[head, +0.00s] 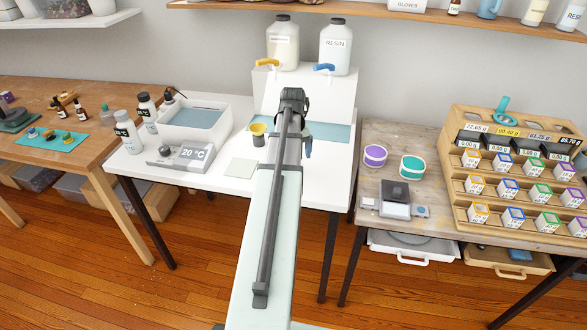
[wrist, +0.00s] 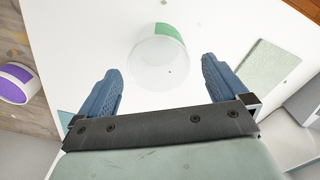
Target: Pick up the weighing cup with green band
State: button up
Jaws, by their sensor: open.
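The weighing cup with green band (wrist: 158,66) is a clear, whitish cup on the white table in the wrist view. Its green band shows on the side away from my gripper. My gripper (wrist: 161,78) is open, with one blue finger on each side of the near part of the cup, apart from it. Nothing is between the fingers close to the palm. In the head view my arm covers the cup, and only one blue finger of my gripper (head: 308,149) shows past the arm.
A purple-banded tub (head: 375,156) and a teal-banded tub (head: 412,167) stand on the wooden table at right. Resin jugs (head: 335,46) stand behind.

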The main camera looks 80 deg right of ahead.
jog(key=shift+s+a+f, duration=0.1)
jog(key=shift+f, duration=2.5)
jog(key=c, duration=1)
jog(key=shift+c, duration=0.2)
jog(key=shift+r, duration=0.1)
notch_tip(320, 180, up, 10)
